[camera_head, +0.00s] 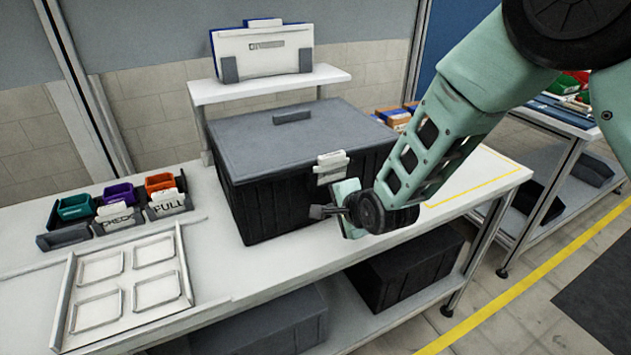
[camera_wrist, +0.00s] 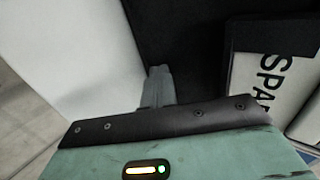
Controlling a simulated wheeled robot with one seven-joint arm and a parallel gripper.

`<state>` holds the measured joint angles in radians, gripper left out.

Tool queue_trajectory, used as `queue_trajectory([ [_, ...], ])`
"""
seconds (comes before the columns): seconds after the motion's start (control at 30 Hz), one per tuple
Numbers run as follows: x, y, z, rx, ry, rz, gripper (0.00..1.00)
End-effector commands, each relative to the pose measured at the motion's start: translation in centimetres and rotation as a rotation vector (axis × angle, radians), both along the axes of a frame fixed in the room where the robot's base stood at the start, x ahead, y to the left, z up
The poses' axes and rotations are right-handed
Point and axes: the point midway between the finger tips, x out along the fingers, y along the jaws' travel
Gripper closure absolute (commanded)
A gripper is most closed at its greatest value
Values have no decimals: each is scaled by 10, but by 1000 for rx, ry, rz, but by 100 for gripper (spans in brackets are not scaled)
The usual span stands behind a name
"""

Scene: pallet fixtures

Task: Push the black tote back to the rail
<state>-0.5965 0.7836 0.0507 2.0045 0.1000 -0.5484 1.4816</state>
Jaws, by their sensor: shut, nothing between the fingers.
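The black tote (camera_head: 270,195), with a grey lid (camera_head: 300,135), stands upright on the white worktable. A white label (camera_head: 331,163) is on its front side near the right; in the wrist view the label (camera_wrist: 275,70) reads "SPA", partly cut off. My gripper (camera_head: 318,211) is shut and empty, low at the tote's front face. In the wrist view its fingertips (camera_wrist: 158,73) lie against the dark tote wall (camera_wrist: 185,50) in the picture; I cannot tell whether they touch. I cannot make out a rail; the tote hides the table's back edge behind it.
Left are small coloured bins (camera_head: 118,195) and a metal-framed tray (camera_head: 125,280). Bare tabletop with a yellow line (camera_head: 480,190) lies right. Dark crates (camera_head: 405,270) sit below.

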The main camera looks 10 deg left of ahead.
Motion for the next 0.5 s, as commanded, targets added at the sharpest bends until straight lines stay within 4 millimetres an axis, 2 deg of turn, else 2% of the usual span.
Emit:
queue_trajectory([
  [0.5,25,17,0,2,-2,0,100],
])
